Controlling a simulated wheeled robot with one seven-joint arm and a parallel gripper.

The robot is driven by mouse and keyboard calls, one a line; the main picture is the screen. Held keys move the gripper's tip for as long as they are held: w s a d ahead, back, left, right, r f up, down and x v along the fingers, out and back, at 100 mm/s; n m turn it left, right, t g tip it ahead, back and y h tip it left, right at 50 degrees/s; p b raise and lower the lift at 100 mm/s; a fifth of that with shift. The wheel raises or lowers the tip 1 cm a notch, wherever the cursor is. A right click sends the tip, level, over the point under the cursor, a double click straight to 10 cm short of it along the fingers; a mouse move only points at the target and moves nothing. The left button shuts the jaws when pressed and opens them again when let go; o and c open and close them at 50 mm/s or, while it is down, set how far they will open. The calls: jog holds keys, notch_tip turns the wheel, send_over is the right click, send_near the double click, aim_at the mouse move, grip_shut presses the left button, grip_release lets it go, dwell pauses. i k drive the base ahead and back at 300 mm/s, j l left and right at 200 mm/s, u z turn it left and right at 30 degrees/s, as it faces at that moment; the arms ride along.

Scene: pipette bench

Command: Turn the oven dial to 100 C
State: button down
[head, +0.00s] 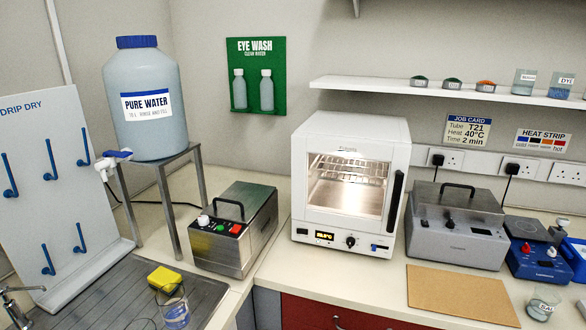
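The white oven (353,133) stands on the bench at the centre, its glass door (346,186) shut and its lit inside showing wire racks. On its lower front panel is a small dark dial (350,242); its pointer direction is too small to tell. Left of the dial is a display (324,236) with yellow digits, too small to read surely. A blue switch (380,247) sits right of the dial. A dark vertical handle (395,196) runs along the door's right side. My gripper is not in view.
A metal box with a black handle (235,232) stands left of the oven, and a grey lidded bath (456,226) close on its right. A brown board (462,293) lies front right. A shelf (440,93) hangs above. The bench strip before the oven is narrow but clear.

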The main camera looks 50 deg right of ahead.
aim_at(350, 241)
jog(key=z, duration=2.2)
